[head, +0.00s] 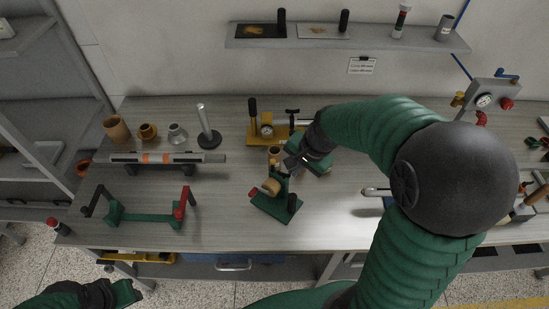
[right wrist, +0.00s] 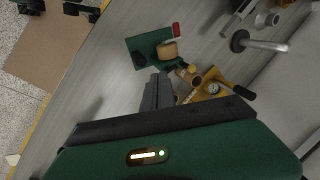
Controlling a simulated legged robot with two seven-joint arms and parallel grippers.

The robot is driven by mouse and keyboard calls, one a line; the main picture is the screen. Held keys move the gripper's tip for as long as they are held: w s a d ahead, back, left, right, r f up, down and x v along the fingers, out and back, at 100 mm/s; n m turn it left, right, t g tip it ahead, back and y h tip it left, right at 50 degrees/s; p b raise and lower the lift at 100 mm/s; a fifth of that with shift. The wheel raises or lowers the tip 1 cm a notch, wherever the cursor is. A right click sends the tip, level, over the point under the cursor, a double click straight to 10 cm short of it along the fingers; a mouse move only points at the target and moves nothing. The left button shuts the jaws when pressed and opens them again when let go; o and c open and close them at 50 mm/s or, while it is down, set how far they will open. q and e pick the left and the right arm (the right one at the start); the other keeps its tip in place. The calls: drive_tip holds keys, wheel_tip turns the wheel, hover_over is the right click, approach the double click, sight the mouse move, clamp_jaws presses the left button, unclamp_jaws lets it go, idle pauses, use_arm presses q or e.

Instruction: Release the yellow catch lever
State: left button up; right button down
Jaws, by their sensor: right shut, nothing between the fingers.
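I cannot make out a separate yellow catch lever in either view. A green-based device (head: 263,207) stands mid-table with a tan roll (head: 270,187), a black knob (head: 293,203) and a red end piece (head: 253,193). It also shows in the right wrist view (right wrist: 137,46). Behind it is a yellow gauge fixture (head: 254,141) with a black upright handle; it also shows in the wrist view (right wrist: 199,95). My right gripper (head: 287,165) is shut and empty, just above and behind the roll, partly covering the fixture's front. My left gripper (head: 128,292) is low at bottom left; its jaws are unclear.
A green stand with red and black handles (head: 145,217) and a grey tube on supports (head: 205,157) are at left. Small pots (head: 116,128) and a metal post (head: 204,125) stand behind. A gauge panel (head: 484,101) is at right. A wall shelf (head: 345,43) runs along the back.

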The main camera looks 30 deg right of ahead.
drive_tip(key=w+d+r+m, duration=0.1)
drive_tip(key=d+m, duration=0.1)
drive_tip(key=p, duration=0.2)
approach(273, 166)
drive_tip(key=shift+t, duration=0.3)
wheel_tip(273, 166, down, 5)
drive_tip(key=shift+s+d+f, duration=0.15)
drive_tip(key=shift+w+f, duration=0.2)
drive_tip(key=shift+w, duration=0.35)
